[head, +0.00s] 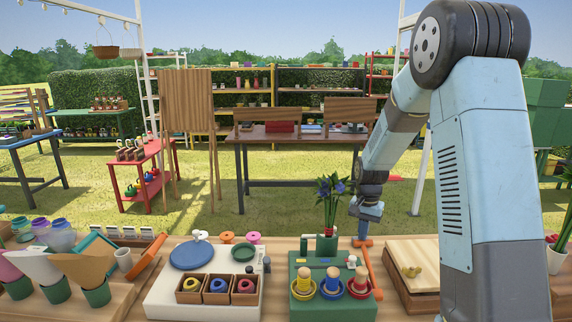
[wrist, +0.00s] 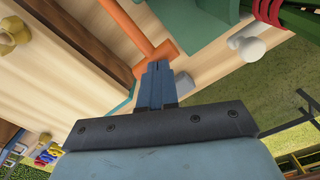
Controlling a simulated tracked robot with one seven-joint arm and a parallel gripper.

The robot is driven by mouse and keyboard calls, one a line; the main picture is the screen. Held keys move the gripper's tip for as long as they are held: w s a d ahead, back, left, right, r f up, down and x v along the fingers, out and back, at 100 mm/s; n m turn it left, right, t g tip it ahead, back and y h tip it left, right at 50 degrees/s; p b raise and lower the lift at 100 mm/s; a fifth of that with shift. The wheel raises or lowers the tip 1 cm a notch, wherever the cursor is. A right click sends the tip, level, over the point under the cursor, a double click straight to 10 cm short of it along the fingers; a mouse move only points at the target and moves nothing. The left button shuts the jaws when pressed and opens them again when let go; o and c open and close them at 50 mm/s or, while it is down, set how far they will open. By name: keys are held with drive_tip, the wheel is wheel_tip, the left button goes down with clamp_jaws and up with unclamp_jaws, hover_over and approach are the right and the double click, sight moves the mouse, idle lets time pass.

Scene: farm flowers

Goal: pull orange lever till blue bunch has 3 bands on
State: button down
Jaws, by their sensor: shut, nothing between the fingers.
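The blue bunch (head: 334,188), blue flowers with long green leaves, stands upright in a green holder (head: 326,243) at the back of the green machine. My gripper (head: 364,236) is shut and empty at that thicker end. In the wrist view my closed fingers (wrist: 157,72) point at the orange end and look very close; I cannot tell whether they touch.
The green machine carries red, yellow and blue dishes with spools (head: 331,287) and a pale knob (wrist: 249,46). A white board with a blue disc (head: 191,256) stands left; a wooden board (head: 415,252) lies right. Wrapped cones in green pots (head: 96,294) stand far left.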

wheel_tip(320, 180, up, 12)
drive_tip(key=w, duration=0.1)
drive_tip(key=shift+w, duration=0.35)
idle(0.5)
drive_tip(key=shift+r, duration=0.15)
drive_tip(key=s+r+n+t, duration=0.1)
drive_tip(key=s+r+n, duration=0.1)
drive_tip(key=s+r, duration=0.5)
drive_tip(key=s+r+n+t, duration=0.15)
drive_tip(key=s+r, duration=0.35)
drive_tip(key=s, duration=0.5)
drive_tip(key=s+n+t, duration=0.2)
drive_tip(key=s+t, duration=0.1)
drive_tip(key=s, duration=1.4)
drive_tip(key=shift+a, duration=0.3)
drive_tip(key=shift+n, duration=0.25)
